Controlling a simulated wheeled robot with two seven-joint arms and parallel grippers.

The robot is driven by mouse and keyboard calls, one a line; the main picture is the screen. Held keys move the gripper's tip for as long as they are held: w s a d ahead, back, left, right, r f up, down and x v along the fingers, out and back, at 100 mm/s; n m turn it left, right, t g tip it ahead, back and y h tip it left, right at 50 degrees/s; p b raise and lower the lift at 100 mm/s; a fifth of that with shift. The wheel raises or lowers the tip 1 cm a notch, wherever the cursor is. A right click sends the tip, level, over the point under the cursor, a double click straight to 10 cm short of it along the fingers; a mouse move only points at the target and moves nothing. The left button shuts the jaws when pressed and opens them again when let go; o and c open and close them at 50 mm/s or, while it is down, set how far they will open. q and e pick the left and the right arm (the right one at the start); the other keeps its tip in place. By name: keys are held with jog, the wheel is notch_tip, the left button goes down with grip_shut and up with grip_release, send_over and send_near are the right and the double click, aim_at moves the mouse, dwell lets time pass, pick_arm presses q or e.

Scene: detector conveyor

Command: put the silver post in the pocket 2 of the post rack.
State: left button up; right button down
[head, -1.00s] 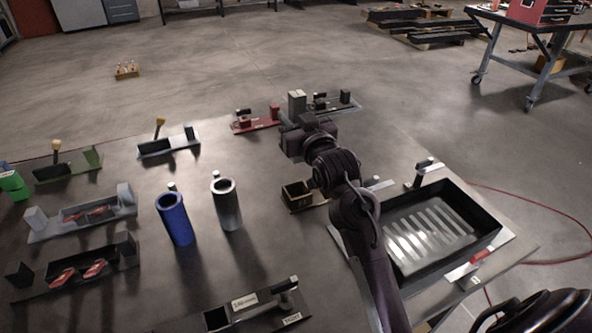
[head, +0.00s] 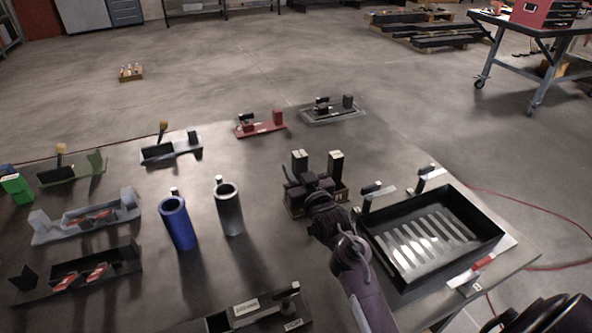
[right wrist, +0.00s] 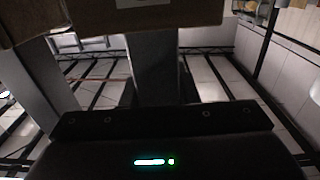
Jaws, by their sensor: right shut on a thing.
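A grey square post (head: 299,162) with a pale top stands upright at my right gripper (head: 310,183), which is shut on it. In the right wrist view the post (right wrist: 155,66) shows between the fingers. The gripper is low over the left part of the small brown post rack (head: 342,197), and it hides the post's lower end, so I cannot tell how deep the post sits. A second similar post (head: 335,165) stands upright at the rack's right part. The pocket numbers are not readable. My left gripper is out of view.
A black slatted tray (head: 485,208) is right of the rack. A dark metal cylinder (head: 229,210) and a blue cylinder (head: 178,225) stand to the left. A red fixture (head: 262,129) and a grey fixture (head: 332,110) lie behind. The table between them and the rack is clear.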

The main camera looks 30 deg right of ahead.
jog(key=c, duration=1.1)
grip_release()
jog(key=shift+f, duration=0.1)
jog(key=shift+s, duration=0.15)
jog(key=shift+s+a+b, duration=0.2)
jog(key=shift+s+b, duration=0.25)
jog(key=shift+s, duration=2.5)
jog(key=shift+s+a+b, duration=0.15)
jog(key=shift+s+b, duration=0.25)
jog(key=shift+s, duration=2.55)
